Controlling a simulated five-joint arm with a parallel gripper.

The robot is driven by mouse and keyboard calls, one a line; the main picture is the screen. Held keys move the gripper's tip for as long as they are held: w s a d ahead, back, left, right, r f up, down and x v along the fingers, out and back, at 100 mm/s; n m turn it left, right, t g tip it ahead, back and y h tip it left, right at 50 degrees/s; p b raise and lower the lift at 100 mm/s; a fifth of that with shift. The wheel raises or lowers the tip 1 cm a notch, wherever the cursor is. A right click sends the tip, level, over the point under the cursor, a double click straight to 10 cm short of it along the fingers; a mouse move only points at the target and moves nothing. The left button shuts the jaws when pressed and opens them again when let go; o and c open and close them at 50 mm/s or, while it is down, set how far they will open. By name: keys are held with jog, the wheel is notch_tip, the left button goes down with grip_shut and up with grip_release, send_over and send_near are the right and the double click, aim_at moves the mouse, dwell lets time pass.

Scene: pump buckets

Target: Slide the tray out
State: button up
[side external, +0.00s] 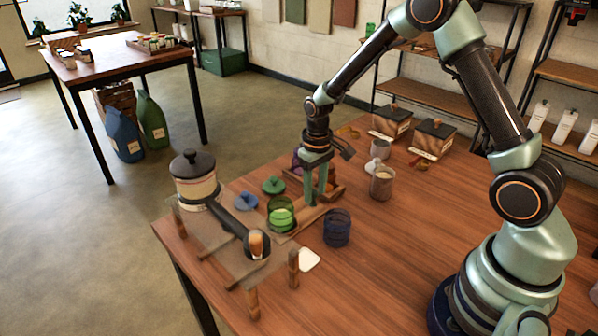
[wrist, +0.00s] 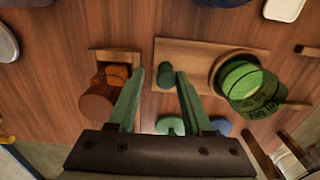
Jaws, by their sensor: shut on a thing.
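The tray (wrist: 200,56) is a flat wooden board with a round raised ring at one end and a small dark green peg (wrist: 167,77) at the other. A green glass jar (wrist: 252,85) sits at the ring; the jar (side external: 281,214) also shows upright in the side view. My gripper (side external: 316,200) points down at the tray's peg end, and in the wrist view its green fingers (wrist: 158,80) are on either side of the peg, shut on it. In the side view, my fingers hide the peg, and the jar hides part of the tray.
A low wooden stand (side external: 215,240) holds a dark-lidded canister (side external: 195,180) and a black-handled tool. The table's right side is largely clear.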

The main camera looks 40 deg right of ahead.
jog(key=shift+a, duration=0.25)
jog(key=shift+r, duration=3.5)
jog(key=shift+r, duration=0.1)
jog(key=s+a+r+t, duration=0.3)
jog(key=s+r+t, duration=0.2)
jog(key=s+r, duration=0.9)
jog(key=shift+s+a+r+t, duration=0.15)
jog(key=shift+s+r+t, duration=0.15)
jog(key=shift+r, duration=0.35)
